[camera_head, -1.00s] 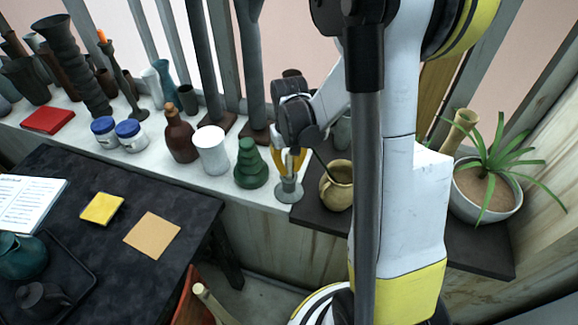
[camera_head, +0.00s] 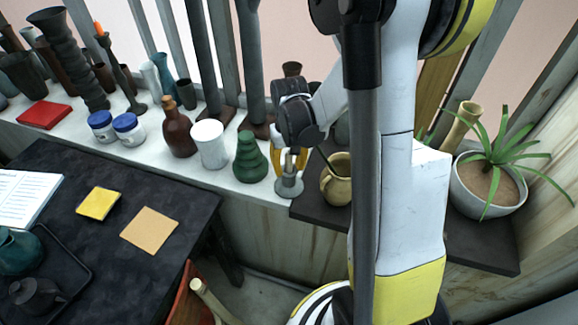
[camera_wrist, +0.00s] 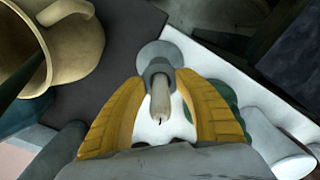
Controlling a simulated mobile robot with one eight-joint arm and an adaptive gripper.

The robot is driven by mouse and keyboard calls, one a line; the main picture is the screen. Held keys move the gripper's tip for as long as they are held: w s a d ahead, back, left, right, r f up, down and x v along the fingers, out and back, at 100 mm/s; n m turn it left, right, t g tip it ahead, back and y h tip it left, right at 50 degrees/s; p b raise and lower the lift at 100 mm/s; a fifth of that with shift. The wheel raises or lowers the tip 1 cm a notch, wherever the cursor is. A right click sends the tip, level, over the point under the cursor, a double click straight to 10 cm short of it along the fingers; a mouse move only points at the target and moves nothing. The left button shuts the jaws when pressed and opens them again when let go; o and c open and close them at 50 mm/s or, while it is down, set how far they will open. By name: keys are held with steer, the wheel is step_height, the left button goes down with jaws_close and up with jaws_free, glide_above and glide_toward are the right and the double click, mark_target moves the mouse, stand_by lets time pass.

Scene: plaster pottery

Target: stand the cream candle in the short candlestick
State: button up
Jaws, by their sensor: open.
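The cream candle (camera_wrist: 161,100) stands in the short grey candlestick (camera_head: 289,186), its lower end inside the socket. In the wrist view its dark wick points toward the camera, and the candlestick's round base (camera_wrist: 155,52) shows beyond it. The candlestick stands at the right end of the white ledge. My gripper (camera_head: 289,162) is open, its yellow fingers on either side of the candle. In the wrist view the gripper (camera_wrist: 158,88) shows gaps between the candle and both fingers. The candle looks about upright.
A green ringed vase (camera_head: 250,160) and a white cylinder (camera_head: 210,146) stand close left of the candlestick. A tan jug (camera_head: 337,180) stands close right on a dark, lower surface. A potted plant (camera_head: 488,185) is farther right.

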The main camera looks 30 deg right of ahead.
steer(key=shift+r, duration=0.1)
step_height(320, 180, up, 12)
steer(key=shift+f, duration=0.1)
stand_by(1.0)
